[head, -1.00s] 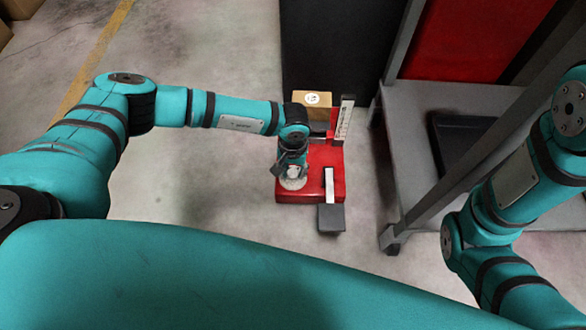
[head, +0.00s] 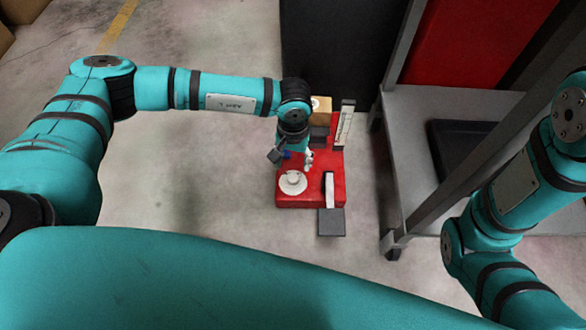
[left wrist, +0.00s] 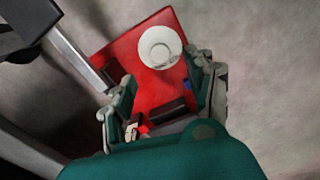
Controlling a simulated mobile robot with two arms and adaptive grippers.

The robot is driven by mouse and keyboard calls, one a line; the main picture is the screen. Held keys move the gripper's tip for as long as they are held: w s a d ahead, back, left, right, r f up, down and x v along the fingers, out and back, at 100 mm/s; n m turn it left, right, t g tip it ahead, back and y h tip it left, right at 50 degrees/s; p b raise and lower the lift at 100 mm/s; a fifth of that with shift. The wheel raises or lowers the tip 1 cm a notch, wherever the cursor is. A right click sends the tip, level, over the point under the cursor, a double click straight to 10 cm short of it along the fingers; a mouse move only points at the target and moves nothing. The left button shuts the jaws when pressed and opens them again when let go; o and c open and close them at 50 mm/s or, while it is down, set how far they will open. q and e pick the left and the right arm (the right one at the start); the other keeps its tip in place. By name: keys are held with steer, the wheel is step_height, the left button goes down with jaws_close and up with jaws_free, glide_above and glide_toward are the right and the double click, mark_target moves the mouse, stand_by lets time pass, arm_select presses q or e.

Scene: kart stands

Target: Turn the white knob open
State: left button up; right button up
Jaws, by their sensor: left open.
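The white knob (head: 292,182) is a round disc with a smaller raised centre, on the front left of a red base (head: 312,198). It shows whole in the left wrist view (left wrist: 160,46), near the top. My left gripper (head: 306,160) is just behind the knob in the head view, above the red base. In the left wrist view its fingers (left wrist: 160,76) are spread, with the red base between them and the knob beyond their tips. Nothing is between the fingers. I cannot tell how far the knob is turned. My right gripper is out of view.
A grey pedal-like block (head: 331,222) with a light bar sticks out at the base's front right. An upright white scale (head: 344,125) and a tan box (head: 322,108) stand behind. A grey metal stand (head: 415,140) rises at the right. The floor to the left is clear.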

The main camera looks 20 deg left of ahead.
arm_select(q)
step_height(320, 180, up, 4)
steer(key=shift+f, duration=0.1)
stand_by(0.6)
